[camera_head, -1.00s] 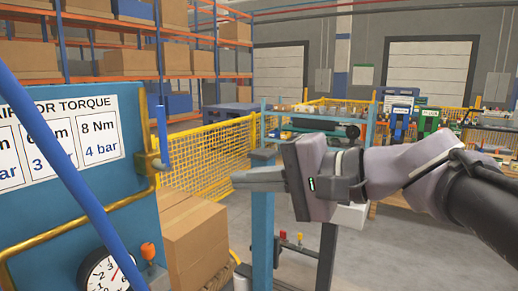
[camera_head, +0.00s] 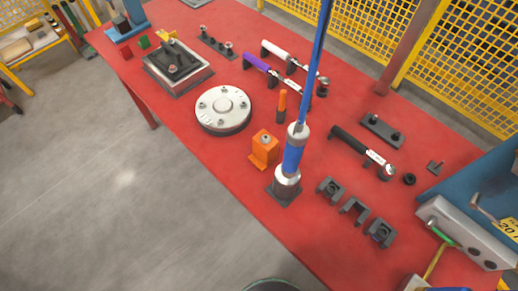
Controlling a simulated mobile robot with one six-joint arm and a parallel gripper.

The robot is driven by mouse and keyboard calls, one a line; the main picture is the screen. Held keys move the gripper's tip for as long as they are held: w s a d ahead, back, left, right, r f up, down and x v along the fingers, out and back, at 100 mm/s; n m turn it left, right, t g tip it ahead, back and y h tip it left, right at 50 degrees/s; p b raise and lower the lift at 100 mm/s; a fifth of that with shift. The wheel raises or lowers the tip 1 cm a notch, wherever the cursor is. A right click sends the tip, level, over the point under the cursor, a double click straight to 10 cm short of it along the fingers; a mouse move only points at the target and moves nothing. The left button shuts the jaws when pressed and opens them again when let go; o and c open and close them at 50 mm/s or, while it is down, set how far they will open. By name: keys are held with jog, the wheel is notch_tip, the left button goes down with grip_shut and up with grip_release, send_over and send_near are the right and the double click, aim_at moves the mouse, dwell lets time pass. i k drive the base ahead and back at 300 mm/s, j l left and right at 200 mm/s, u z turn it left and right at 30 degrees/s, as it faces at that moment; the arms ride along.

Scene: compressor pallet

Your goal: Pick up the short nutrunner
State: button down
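A blue and silver cylindrical tool (camera_head: 292,160), which looks like the nutrunner, stands nearly upright near the front edge of the red table (camera_head: 222,185). Its silver lower end is at a dark square base (camera_head: 284,196). A blue hose or pole (camera_head: 316,65) rises from its top and leaves the picture. No second nutrunner is clear to me, so I cannot tell by comparison whether this one is short. My gripper is not in view.
An orange block (camera_head: 264,147) and a round grey flange (camera_head: 223,108) stand left of the tool. Dark brackets (camera_head: 354,210) and a black-handled wrench (camera_head: 350,141) lie to its right. Purple-handled (camera_head: 262,66) and white-handled (camera_head: 280,51) wrenches lie behind. Open floor (camera_head: 110,200) is at left.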

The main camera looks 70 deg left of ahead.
aim_at(287, 174)
jog(key=u, duration=2.35)
